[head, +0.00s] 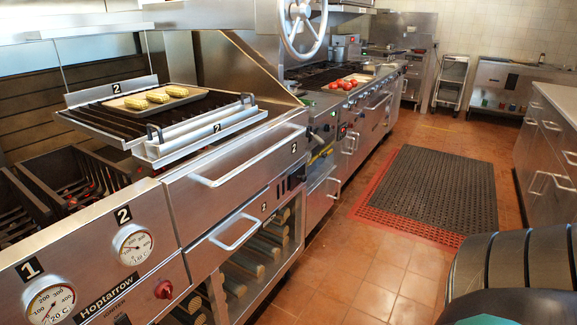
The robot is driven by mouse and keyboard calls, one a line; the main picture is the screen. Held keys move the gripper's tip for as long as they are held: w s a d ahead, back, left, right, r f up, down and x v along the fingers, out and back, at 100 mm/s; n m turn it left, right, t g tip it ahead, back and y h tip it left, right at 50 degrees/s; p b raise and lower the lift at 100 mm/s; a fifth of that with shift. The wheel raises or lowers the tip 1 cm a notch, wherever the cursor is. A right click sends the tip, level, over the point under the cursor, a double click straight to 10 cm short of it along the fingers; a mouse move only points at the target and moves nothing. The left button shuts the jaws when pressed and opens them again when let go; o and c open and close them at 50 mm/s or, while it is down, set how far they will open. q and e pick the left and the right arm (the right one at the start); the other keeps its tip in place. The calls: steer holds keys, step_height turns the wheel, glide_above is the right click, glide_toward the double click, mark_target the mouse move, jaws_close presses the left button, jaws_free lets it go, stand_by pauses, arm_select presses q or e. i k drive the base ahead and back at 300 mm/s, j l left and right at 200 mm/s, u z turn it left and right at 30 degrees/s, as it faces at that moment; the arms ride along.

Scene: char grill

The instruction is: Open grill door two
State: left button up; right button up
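The steel char grill stands at the left in the head view. Its upper front panel (245,180), marked 2, has a long bar handle (250,162) and looks shut, flush with the front. Below it a narrower panel (212,257), also marked 2, has its own bar handle (236,236) and looks shut too. I cannot tell for certain which of these is door two. Neither of my grippers is in view.
A tray of corn (188,99) lies on the raised grate marked 2. Dial gauges (134,243) and a red knob (164,290) sit on the front. Logs (262,255) fill the shelf below. Tiled floor (345,275) lies clear beside the grill; a dark mat (435,190) lies farther back.

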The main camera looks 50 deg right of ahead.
mark_target(200, 195)
steer(key=z, duration=1.3)
